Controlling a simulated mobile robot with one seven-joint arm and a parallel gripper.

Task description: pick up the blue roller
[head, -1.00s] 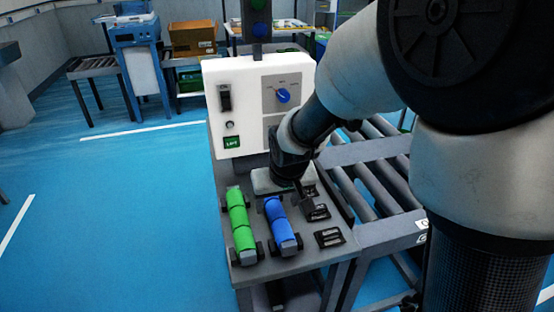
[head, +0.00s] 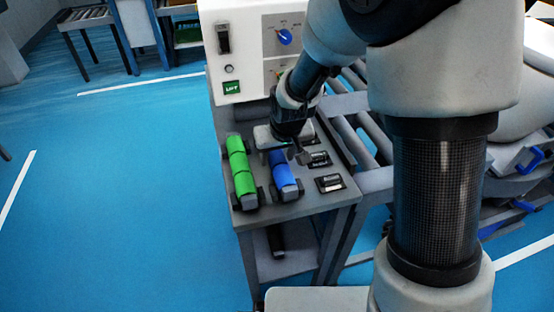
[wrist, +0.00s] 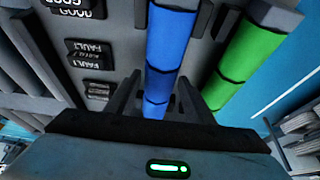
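The blue roller (head: 285,176) lies on the grey bench top, its length running away from me. In the wrist view the blue roller (wrist: 166,45) runs between the two fingers. My gripper (head: 284,155) is over the far end of the blue roller and hides part of it. In the wrist view my gripper (wrist: 158,97) is open, with one finger on each side of the blue roller. I see gaps between the fingers and the roller. I cannot tell how high the fingertips are above the bench.
A green roller (head: 241,168) lies parallel, left of the blue one; it also shows in the wrist view (wrist: 247,48). Black labelled switches (head: 329,183) sit to the right. A white control box (head: 245,50) stands behind. A roller conveyor (head: 360,130) flanks the bench.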

